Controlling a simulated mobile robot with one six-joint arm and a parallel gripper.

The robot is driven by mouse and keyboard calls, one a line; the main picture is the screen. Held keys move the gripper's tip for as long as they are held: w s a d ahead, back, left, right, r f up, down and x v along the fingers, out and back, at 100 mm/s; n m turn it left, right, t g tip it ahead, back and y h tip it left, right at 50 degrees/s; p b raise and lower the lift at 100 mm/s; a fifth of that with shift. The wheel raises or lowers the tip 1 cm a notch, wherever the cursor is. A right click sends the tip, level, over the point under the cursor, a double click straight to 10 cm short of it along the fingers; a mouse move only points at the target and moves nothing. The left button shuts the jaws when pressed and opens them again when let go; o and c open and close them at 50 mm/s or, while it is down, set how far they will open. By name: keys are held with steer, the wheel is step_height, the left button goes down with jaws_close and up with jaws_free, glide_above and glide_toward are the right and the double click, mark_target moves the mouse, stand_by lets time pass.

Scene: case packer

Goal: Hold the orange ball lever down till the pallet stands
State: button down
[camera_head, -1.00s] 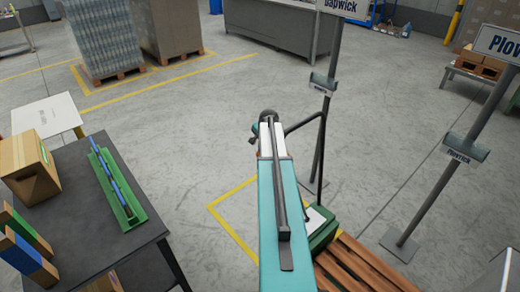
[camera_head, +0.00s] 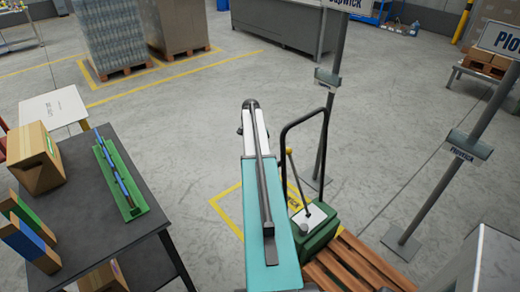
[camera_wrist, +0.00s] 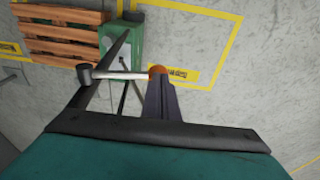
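The orange ball (camera_wrist: 157,69) sits on the end of a pale lever (camera_wrist: 120,74) in the wrist view. In the head view the ball (camera_head: 288,150) tops a thin lever on the green pallet truck (camera_head: 318,232). My gripper (camera_wrist: 158,82) has its dark fingers together, their tips right at the ball in the wrist view; I cannot tell whether they touch it. My arm hides the gripper in the head view. The wooden pallet (camera_head: 365,262) lies low by the truck and also shows in the wrist view (camera_wrist: 60,36).
The truck's black hoop handle (camera_head: 325,120) rises beside the lever. Sign posts (camera_head: 440,195) stand to the right. A dark table (camera_head: 95,215) with boxes and a green tray (camera_head: 122,185) is at left. Yellow lines (camera_head: 228,208) mark the floor by the truck; floor beyond is open.

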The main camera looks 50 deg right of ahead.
steer(key=shift+s+d+f+b, duration=0.15)
steer(key=shift+f+b, duration=0.15)
steer(key=shift+f, duration=0.25)
steer(key=shift+s+f, duration=0.1)
steer(key=shift+f, duration=0.05)
stand_by(0.5)
step_height(320, 180, up, 14)
steer(key=w+a+b, duration=0.2)
steer(key=shift+w, duration=0.15)
stand_by(0.7)
steer(key=shift+r, duration=0.2)
stand_by(0.5)
